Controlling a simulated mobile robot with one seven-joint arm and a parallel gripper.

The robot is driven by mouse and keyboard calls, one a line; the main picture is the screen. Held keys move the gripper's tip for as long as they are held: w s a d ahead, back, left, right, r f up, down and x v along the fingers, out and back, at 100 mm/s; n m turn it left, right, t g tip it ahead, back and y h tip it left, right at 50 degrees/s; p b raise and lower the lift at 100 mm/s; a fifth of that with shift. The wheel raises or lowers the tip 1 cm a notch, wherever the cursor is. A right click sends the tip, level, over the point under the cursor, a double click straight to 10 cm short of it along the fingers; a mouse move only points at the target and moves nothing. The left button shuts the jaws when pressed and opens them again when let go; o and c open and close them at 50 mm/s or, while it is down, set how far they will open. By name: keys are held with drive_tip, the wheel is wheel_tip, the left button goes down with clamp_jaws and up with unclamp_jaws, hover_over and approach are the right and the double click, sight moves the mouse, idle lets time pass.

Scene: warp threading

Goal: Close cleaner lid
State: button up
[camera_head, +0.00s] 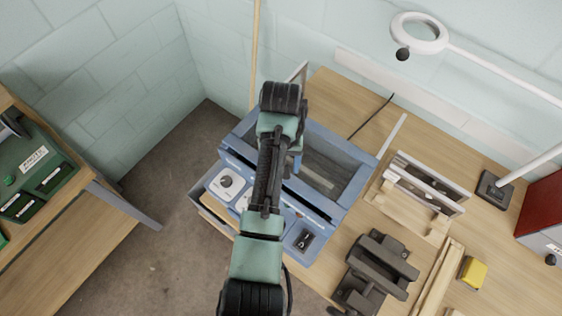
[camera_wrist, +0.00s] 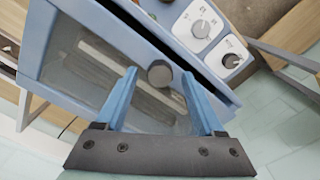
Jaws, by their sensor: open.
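The blue cleaner (camera_head: 346,152) stands on the bench in the head view, with a grey basin area showing to the right of my arm. In the wrist view its blue frame (camera_wrist: 85,22) surrounds a see-through window (camera_wrist: 95,75). A round grey knob (camera_wrist: 160,74) sits near the panel-side edge, and a dark gap runs between this frame and the dial panel. How far the lid is raised is hard to tell. My gripper (camera_wrist: 160,80) is open, its two blue fingers on either side of the knob; contact is not clear. My arm hides the gripper's tips in the head view.
Dials (camera_head: 228,183) sit on the cleaner's front. A wooden fixture (camera_head: 408,208), a dark vise-like tool (camera_head: 375,270) and a yellow block (camera_head: 472,271) lie to the right. A ring lamp (camera_head: 419,34) hangs above. A green machine (camera_head: 38,165) stands at left.

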drive_tip(key=shift+f, duration=0.3)
clamp_jaws()
idle(1.3)
